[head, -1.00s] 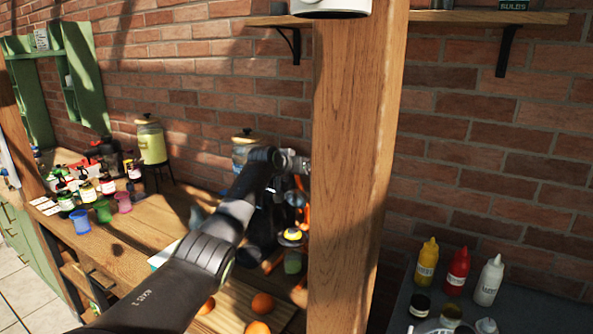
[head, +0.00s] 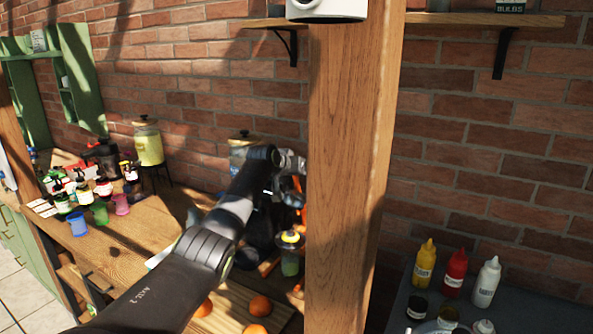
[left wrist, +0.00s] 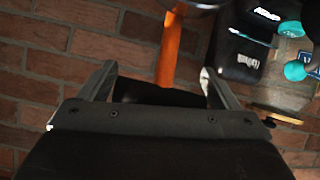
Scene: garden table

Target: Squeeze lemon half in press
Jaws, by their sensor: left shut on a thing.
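In the head view a yellow lemon half (head: 290,237) sits low on the press, above a greenish cup (head: 289,264). The press's orange lever (head: 298,186) shows beside the wooden post, and it also shows in the left wrist view (left wrist: 170,50). My left arm reaches in from the left, and my left gripper (left wrist: 158,82) is shut on the dark grip of the press lever (left wrist: 150,92). In the head view the post and my arm hide much of the press and the fingertips. My right gripper is not in view.
A thick wooden post (head: 345,180) stands just right of my left gripper. Oranges (head: 260,305) lie on a board in front. Jars, cups and a yellow dispenser (head: 148,145) stand at the left. Sauce bottles (head: 455,267) stand on a dark surface at the right.

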